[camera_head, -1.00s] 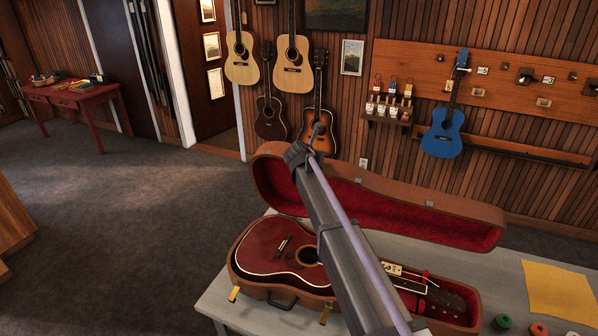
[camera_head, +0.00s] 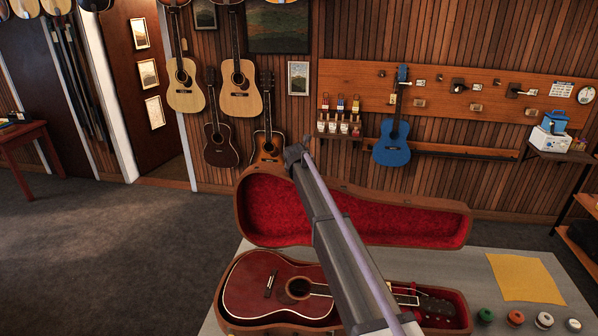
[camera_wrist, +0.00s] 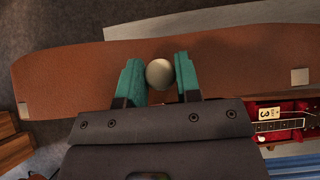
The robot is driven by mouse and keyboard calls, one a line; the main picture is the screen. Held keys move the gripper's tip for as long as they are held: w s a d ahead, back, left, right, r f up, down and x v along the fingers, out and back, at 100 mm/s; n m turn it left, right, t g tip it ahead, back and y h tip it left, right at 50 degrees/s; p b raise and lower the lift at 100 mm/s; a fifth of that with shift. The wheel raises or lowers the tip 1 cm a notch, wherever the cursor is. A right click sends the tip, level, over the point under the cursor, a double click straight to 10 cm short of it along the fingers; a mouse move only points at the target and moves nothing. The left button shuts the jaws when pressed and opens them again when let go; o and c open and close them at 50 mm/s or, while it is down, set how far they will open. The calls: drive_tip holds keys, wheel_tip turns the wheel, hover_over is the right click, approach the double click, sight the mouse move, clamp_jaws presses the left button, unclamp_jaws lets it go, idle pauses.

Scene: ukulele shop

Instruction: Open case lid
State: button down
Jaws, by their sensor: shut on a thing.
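The brown guitar case stands open on the grey table, with its lid (camera_head: 400,225) raised at the back and the lid's red lining facing me. A dark red guitar (camera_head: 245,285) lies in the red-lined base. My gripper (camera_head: 297,152) is at the top edge of the lid, left of its middle. In the wrist view its teal fingers (camera_wrist: 159,80) are shut on a round pale knob (camera_wrist: 160,73) against the lid's brown outer side (camera_wrist: 70,85). My arm covers part of the guitar and lid in the head view.
A yellow cloth (camera_head: 525,278) and several small round pots (camera_head: 516,318) are on the table right of the case. Guitars hang on the wall behind, among them a blue one (camera_head: 391,145). Floor is clear at the left.

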drive_tip(key=c, duration=1.1)
unclamp_jaws()
drive_tip(key=shift+s, duration=0.1)
drive_tip(key=shift+s+r, duration=0.1)
drive_tip(key=shift+r, duration=0.05)
drive_tip(key=s+a, duration=0.1)
drive_tip(key=s, duration=1.1)
drive_tip(key=shift+s+r+p, duration=0.3)
drive_tip(key=shift+p, duration=0.15)
